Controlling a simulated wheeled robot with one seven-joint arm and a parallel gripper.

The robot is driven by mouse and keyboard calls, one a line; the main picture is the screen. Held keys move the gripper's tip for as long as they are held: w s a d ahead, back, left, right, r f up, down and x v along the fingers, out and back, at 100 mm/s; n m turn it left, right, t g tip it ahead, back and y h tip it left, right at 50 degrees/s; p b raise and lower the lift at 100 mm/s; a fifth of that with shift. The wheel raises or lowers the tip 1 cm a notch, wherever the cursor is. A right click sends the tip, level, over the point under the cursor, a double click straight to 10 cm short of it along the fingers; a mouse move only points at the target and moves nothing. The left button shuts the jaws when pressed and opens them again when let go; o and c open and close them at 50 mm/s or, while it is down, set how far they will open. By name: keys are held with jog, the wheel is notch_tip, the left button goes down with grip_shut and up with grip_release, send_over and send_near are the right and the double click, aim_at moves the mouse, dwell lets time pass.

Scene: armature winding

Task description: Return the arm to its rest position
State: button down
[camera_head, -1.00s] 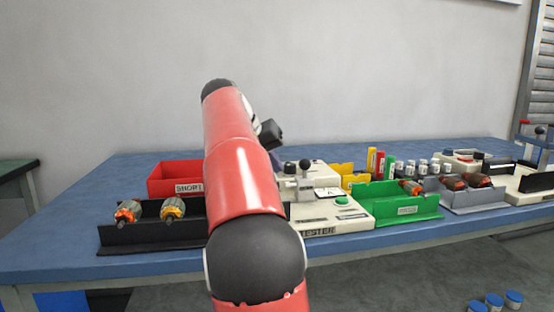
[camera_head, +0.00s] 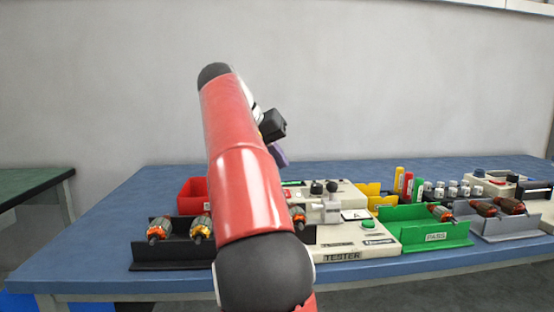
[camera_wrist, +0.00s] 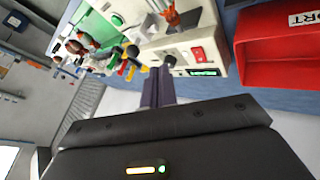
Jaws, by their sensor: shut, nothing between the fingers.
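My red and black arm rises in the middle of the head view, bent upward in front of the blue bench (camera_head: 110,225). My gripper (camera_wrist: 158,72) shows in the wrist view with its two dark fingers together and nothing between them. In the head view the gripper (camera_head: 279,155) is mostly hidden behind the arm; only a small purplish-dark part shows above the bench. The fingers look apart from everything on the bench. The white tester (camera_head: 342,257) stands behind and right of the arm; it also shows in the wrist view (camera_wrist: 212,38).
A black tray (camera_head: 165,265) with orange armatures stands left of the arm, and a red bin (camera_head: 190,192) behind it. A green PASS tray (camera_head: 425,236) and a grey tray (camera_head: 500,232) with armatures are on the right. A green table (camera_head: 30,182) is at far left. The air above the bench is clear.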

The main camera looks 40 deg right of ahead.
jog(key=s+a+f+n+t+y, duration=0.3)
jog(key=s+a+f+n+y, duration=0.1)
jog(key=s+a+f, duration=0.6)
jog(key=s+a+f+n+t+y, duration=0.3)
jog(key=s+a+f+n, duration=0.3)
jog(key=a+f, duration=1)
jog(key=s+f+y, duration=0.1)
jog(key=s+f, duration=0.1)
jog(key=s, duration=0.1)
jog(key=shift+s+f, duration=0.15)
jog(key=shift+s, duration=0.25)
